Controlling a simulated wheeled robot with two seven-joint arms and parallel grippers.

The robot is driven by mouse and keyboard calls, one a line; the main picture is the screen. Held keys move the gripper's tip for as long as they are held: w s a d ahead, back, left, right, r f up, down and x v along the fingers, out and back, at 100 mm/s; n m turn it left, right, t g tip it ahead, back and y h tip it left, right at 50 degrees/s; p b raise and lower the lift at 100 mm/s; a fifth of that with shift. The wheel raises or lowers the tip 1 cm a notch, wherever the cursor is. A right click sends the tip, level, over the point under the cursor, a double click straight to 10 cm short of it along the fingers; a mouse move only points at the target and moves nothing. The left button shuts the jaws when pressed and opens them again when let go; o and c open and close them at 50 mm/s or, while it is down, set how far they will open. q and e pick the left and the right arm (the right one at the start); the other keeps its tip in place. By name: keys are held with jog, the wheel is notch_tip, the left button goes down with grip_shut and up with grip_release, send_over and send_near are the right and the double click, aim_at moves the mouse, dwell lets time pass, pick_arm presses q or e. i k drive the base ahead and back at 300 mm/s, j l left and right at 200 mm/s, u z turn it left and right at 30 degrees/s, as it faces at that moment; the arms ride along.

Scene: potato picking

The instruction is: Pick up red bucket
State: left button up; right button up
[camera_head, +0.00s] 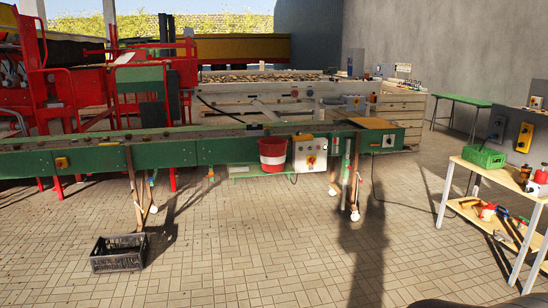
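Neither of my grippers can be made out. A dark shape at the bottom right edge is too cut off to identify.
Open tiled floor lies in front of the conveyor. A black crate (118,253) stands on it at left. A wooden shelf table (497,172) at right bears a green crate (484,156) and tools. Conveyor legs (350,185) and a hanging cable stand right of the bucket.

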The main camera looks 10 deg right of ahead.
aim_at(272, 158)
jog(key=i+j+u, duration=1.05)
jog(key=i, duration=0.85)
jog(key=i+u, duration=0.3)
jog(key=i, duration=0.85)
jog(key=i+z, duration=0.15)
jog(key=i, duration=0.35)
jog(key=i+j+z, duration=0.1)
jog(key=i, duration=0.4)
jog(key=i+j+z, duration=0.15)
jog(key=i, duration=0.3)
jog(key=i+j+z, duration=0.15)
jog(key=i, duration=0.35)
jog(key=i+j+z, duration=0.35)
jog(key=j, duration=0.3)
jog(key=i+j+z, duration=0.35)
jog(key=j, duration=0.4)
jog(key=i+j+z, duration=0.2)
jog(key=j, duration=0.2)
jog(key=i+j+z, duration=0.2)
jog(key=j, duration=0.25)
jog(key=j+z, duration=0.15)
jog(key=j, duration=0.35)
jog(key=z, duration=1.75)
jog(key=i+l+z, duration=0.15)
jog(key=i, duration=1.1)
jog(key=i+l+z, duration=0.2)
jog(key=i, duration=1.1)
